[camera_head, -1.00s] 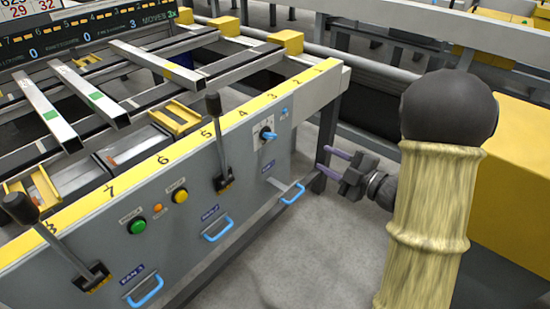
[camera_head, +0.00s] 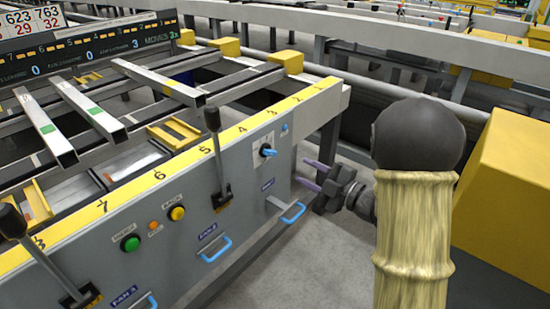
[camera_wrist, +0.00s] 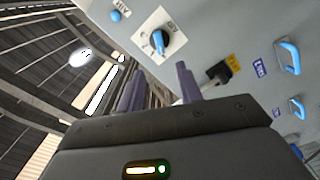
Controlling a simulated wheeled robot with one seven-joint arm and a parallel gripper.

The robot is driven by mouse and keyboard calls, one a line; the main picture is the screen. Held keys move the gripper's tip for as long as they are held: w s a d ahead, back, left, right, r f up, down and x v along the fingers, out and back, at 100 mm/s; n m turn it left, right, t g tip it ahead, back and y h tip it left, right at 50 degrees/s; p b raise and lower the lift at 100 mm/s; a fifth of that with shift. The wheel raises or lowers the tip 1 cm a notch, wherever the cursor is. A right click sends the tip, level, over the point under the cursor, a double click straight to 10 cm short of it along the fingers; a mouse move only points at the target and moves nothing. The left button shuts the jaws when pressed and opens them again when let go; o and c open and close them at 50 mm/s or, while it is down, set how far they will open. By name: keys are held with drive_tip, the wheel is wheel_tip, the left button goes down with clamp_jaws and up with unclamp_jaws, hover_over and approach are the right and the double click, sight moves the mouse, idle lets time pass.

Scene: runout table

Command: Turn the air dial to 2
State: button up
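The air dial (camera_head: 267,151) is a black round knob with a blue pointer on a white plate, set on the grey front panel near its right end. In the wrist view the dial (camera_wrist: 158,42) sits ahead of the fingers, its blue pointer clear but the scale marks too small to read. My gripper (camera_head: 308,174) is to the right of the dial and apart from it, with its fingers pointing at the panel. In the wrist view my gripper (camera_wrist: 159,70) shows two purple fingers spread apart with nothing between them.
A blue button (camera_wrist: 115,15) is beside the dial. A black lever (camera_head: 215,150) stands left of it. Blue handles (camera_head: 293,213) stick out low on the panel. Green (camera_head: 130,243) and yellow (camera_head: 177,213) buttons are farther left. A yellow box (camera_head: 505,190) stands right of my arm.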

sight(272, 155)
drive_tip(key=b+x, duration=0.2)
drive_tip(key=x, duration=0.9)
drive_tip(key=shift+w+a, duration=0.15)
drive_tip(key=shift+w, duration=0.05)
clamp_jaws()
